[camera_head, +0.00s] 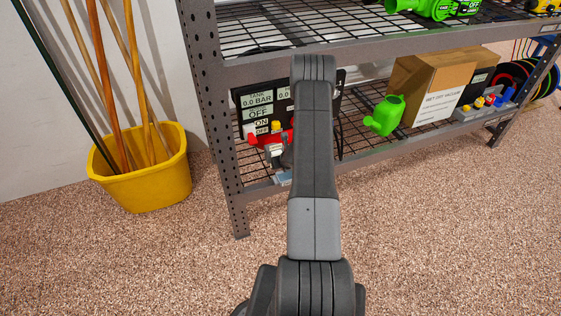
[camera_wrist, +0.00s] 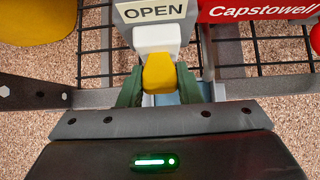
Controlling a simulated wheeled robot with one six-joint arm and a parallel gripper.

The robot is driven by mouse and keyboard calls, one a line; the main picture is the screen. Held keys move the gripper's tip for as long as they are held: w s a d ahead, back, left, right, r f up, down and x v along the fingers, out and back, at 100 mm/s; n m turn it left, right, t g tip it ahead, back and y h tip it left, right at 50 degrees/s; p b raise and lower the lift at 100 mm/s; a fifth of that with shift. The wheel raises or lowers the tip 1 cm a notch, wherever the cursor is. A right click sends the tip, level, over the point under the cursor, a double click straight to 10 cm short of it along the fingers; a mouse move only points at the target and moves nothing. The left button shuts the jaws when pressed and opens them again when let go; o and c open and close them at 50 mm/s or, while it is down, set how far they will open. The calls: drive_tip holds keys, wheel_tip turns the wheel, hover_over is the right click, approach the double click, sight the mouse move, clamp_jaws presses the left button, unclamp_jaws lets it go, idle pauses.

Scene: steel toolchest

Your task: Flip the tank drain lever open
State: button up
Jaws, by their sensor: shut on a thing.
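In the wrist view, a yellow lever tip (camera_wrist: 160,73) sticks out in front of a white block (camera_wrist: 157,38). An OPEN label (camera_wrist: 151,10) is above the block. My gripper (camera_wrist: 158,80) has its green fingers on both sides of the yellow tip and is shut on it. The red Capstowell tank (camera_wrist: 255,10) is at the top right. In the head view, the red tank unit (camera_head: 254,139) sits on the lower shelf beside a dark panel reading TANK 0.0 BAR (camera_head: 262,98) and OFF/ON. My arm hides much of the unit and my gripper there.
The steel rack's front post (camera_head: 222,130) stands left of the unit, and the lower shelf edge (camera_head: 262,187) runs below it. A green watering can (camera_head: 384,115) and a cardboard box (camera_head: 428,88) are to the right. A yellow bucket (camera_head: 150,180) with poles stands left. The front floor is clear.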

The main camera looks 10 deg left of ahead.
drive_tip(key=o, duration=1)
drive_tip(key=v, duration=1.3)
drive_tip(key=shift+s+d+r, duration=0.15)
drive_tip(key=shift+d+r, duration=0.05)
drive_tip(key=shift+r, duration=0.05)
drive_tip(key=shift+f, duration=0.1)
drive_tip(key=x, duration=1.3)
drive_tip(key=shift+w+a+f, duration=0.2)
drive_tip(key=shift+a, duration=0.05)
